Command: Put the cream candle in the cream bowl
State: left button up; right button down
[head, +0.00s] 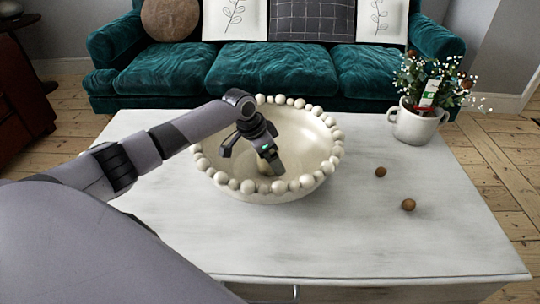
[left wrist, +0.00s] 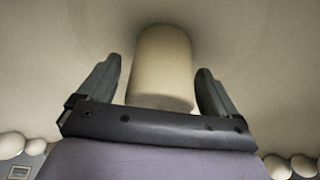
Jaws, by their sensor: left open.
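The cream bowl (head: 318,178), rimmed with round cream beads, stands on the white table. My left gripper (head: 262,160) reaches down into it from the left. In the left wrist view, the cream candle (left wrist: 162,62) is a plain cylinder inside the bowl (left wrist: 255,50). It lies between the two fingers of my left gripper (left wrist: 158,85), with gaps on both sides, so the gripper is open around it. In the head view the candle is mostly hidden by the gripper and the bowl's beaded rim. My right gripper is not in view.
A white mug with a flowering plant (head: 416,122) stands at the table's back right. Two small brown balls (head: 381,172) (head: 408,204) lie right of the bowl. The white table (head: 400,250) is clear at the front. A teal sofa (head: 270,75) stands behind it.

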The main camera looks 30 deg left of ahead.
pick_arm(q)
jog(key=shift+r, duration=0.25)
jog(key=p+v, duration=0.4)
jog(key=v, duration=0.7)
jog(key=shift+r, duration=0.35)
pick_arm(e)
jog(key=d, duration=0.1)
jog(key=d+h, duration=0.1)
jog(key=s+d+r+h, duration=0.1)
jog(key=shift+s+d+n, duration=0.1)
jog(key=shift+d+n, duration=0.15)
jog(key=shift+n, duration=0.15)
pick_arm(q)
jog(key=shift+s+a, duration=0.1)
